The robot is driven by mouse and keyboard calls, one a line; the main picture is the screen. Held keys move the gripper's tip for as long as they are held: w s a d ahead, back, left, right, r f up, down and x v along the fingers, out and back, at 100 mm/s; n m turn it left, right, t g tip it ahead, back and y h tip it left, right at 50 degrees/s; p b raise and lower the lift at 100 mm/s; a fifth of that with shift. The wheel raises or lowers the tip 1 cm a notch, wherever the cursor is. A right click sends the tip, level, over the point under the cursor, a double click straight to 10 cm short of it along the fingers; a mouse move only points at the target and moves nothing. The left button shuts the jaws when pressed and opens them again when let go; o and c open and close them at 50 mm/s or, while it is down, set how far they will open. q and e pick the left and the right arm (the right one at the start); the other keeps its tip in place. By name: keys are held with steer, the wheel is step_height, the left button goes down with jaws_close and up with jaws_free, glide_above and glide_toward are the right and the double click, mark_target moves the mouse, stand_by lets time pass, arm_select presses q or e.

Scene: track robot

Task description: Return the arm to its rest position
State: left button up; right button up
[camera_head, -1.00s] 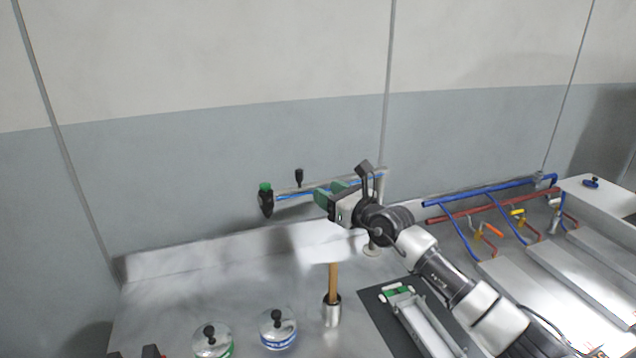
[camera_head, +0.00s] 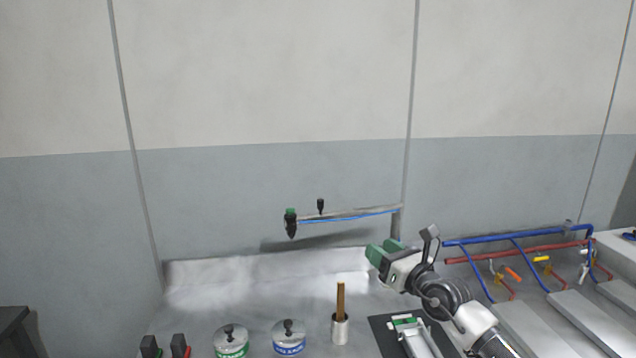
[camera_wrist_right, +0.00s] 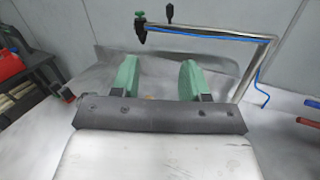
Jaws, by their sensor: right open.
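My right arm comes in from the lower right in the head view. Its gripper (camera_head: 385,250) has green fingers and is held above the metal counter (camera_head: 240,285), in front of the wall. In the right wrist view the two green fingers (camera_wrist_right: 160,78) stand well apart with nothing between them. The gripper is to the right of and below the wall-side pipe arm (camera_head: 345,215), and apart from it. My left gripper is not in view.
Two lidded tins, one green-labelled (camera_head: 231,341) and one blue-labelled (camera_head: 289,338), stand on the counter near a metal cup (camera_head: 340,328) holding a brown stick. Blue (camera_head: 515,236) and red pipes with valves lie to the right. A red container (camera_wrist_right: 10,65) shows at the left in the wrist view.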

steer(key=s+d+f+m+g+h, duration=0.1)
steer(key=s+d+f+m+h, duration=0.2)
steer(key=s+f+m+h, duration=0.45)
steer(key=s+d+f+m+h, duration=0.35)
steer(key=s+m, duration=0.45)
steer(key=m, duration=0.7)
steer(key=s+d+f+m+g+h, duration=0.15)
steer(key=s+f+m+h, duration=0.4)
steer(key=m, duration=0.65)
steer(key=s+a+f+m+g+y, duration=0.1)
steer(key=s+f+m+g+y, duration=0.3)
steer(key=s, duration=0.8)
steer(key=s+a+f+m+g+y, duration=0.1)
steer(key=s+f+g+y, duration=0.1)
steer(key=s+f+g, duration=0.65)
steer(key=s+f+t, duration=0.1)
steer(key=s+f, duration=0.2)
steer(key=f, duration=1.9)
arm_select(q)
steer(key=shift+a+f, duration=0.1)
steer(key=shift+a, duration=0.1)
arm_select(e)
steer(key=s+d+f, duration=0.3)
steer(key=s+f, duration=1.3)
steer(key=shift+s+d+f+n+g, duration=0.15)
steer(key=shift+s+f+n+g, duration=0.1)
steer(key=shift+s+n+g, duration=0.15)
